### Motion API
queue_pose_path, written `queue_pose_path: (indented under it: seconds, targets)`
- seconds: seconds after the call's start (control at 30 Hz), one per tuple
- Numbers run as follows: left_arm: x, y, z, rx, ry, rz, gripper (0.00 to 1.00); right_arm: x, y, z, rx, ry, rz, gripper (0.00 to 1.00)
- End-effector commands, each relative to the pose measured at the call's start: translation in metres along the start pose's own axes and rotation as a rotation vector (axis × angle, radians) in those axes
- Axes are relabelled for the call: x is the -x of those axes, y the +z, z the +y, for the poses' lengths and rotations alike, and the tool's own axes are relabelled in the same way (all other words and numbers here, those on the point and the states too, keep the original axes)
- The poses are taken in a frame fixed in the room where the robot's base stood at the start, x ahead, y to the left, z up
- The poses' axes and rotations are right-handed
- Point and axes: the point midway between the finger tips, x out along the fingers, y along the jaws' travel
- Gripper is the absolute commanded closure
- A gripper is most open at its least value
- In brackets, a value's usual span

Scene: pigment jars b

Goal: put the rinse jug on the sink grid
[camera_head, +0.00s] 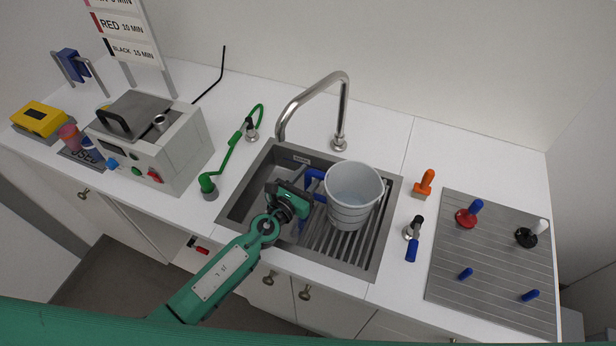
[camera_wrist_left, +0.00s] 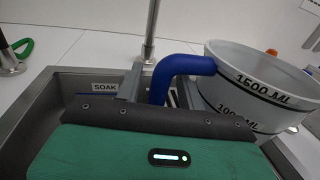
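The rinse jug (camera_head: 350,211) is a pale grey bucket-like vessel with a blue handle (camera_head: 313,178). It stands upright at the slatted sink grid (camera_head: 318,240), in the right part of the sink; I cannot tell whether its base touches the slats. In the left wrist view the jug (camera_wrist_left: 245,90) shows volume marks, and its handle (camera_wrist_left: 185,66) bends down between the fingers. My left gripper (camera_head: 298,192) is at the handle, left of the jug, its fingers close on both sides and apparently shut on it. My right gripper is not in view.
The sink rim (camera_head: 390,215) surrounds the basin, with a "SOAK" label at its back. A tall curved tap (camera_head: 341,110) stands behind. A green hose fitting (camera_head: 228,155) and a grey machine (camera_head: 160,145) are left. An orange-handled tool (camera_head: 426,180) and a grooved board (camera_head: 490,265) are right.

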Motion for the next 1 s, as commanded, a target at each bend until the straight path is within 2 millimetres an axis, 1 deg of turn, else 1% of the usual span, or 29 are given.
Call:
queue_pose_path:
  seconds: [0.27,0.37,0.47,0.57,0.8,0.9,1.0]
  targets:
    - [0.000,0.001,0.000,0.000,0.000,0.000,0.60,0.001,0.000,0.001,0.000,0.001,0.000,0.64]
    - [0.000,0.005,0.000,0.000,0.000,0.000,0.60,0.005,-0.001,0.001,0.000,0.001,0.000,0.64]
    - [0.013,0.002,0.000,0.000,0.000,0.002,0.60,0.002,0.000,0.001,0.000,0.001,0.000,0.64]
    - [0.031,0.001,0.000,-0.002,0.000,0.002,0.60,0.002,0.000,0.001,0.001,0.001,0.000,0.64]
    - [0.082,-0.001,0.000,-0.001,-0.001,0.003,0.60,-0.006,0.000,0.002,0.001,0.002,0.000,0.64]
    - [0.098,0.000,0.000,-0.001,-0.001,0.001,0.60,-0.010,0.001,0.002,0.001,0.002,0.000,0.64]
    - [0.110,0.001,0.000,0.000,0.000,0.001,0.60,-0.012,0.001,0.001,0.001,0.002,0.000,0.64]
